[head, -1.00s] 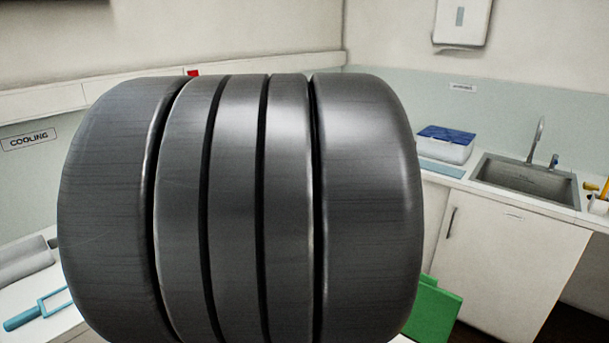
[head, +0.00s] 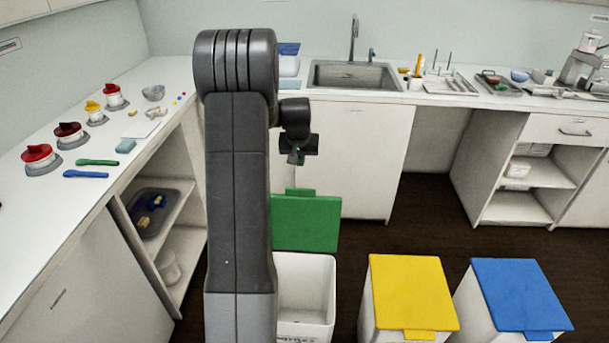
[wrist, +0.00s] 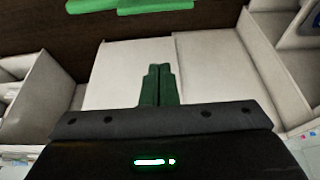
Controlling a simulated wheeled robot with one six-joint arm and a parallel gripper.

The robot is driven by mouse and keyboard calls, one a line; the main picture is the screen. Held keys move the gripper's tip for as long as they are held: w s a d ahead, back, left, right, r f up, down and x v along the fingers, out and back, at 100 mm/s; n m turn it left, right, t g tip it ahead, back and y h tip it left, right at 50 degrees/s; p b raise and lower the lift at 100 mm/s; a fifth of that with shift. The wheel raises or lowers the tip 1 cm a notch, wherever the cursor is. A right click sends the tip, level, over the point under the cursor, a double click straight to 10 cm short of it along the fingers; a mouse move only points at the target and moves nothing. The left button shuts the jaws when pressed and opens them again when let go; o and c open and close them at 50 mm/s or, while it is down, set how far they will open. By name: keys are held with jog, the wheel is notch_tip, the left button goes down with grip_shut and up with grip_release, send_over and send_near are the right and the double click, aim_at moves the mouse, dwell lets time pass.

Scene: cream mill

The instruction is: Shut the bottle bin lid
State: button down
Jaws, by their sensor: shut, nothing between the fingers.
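A white bin (head: 318,290) has its green lid (head: 305,224) standing up, open, at its back edge. The label on its front is partly cut off and I cannot read it for sure. My gripper (head: 297,158) is above the raised lid and apart from it, on the far side of my arm. In the wrist view my green fingers (wrist: 159,85) are shut together with nothing between them. The lid's green edge (wrist: 140,6) shows at the top of that view. My arm hides the bin's left side in the head view.
A bin with a shut yellow lid (head: 411,290) and one with a shut blue lid (head: 518,292) stand to the right. A counter with a sink (head: 355,75) runs behind. A left counter (head: 100,150) holds red and yellow topped jars. Dark floor (head: 430,220) lies clear behind the bins.

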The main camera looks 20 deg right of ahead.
jog(key=p+x, duration=0.2)
jog(key=x, duration=0.8)
jog(key=s, duration=0.1)
jog(key=s+a, duration=0.2)
jog(key=shift+s+r, duration=0.15)
jog(key=shift+s, duration=0.25)
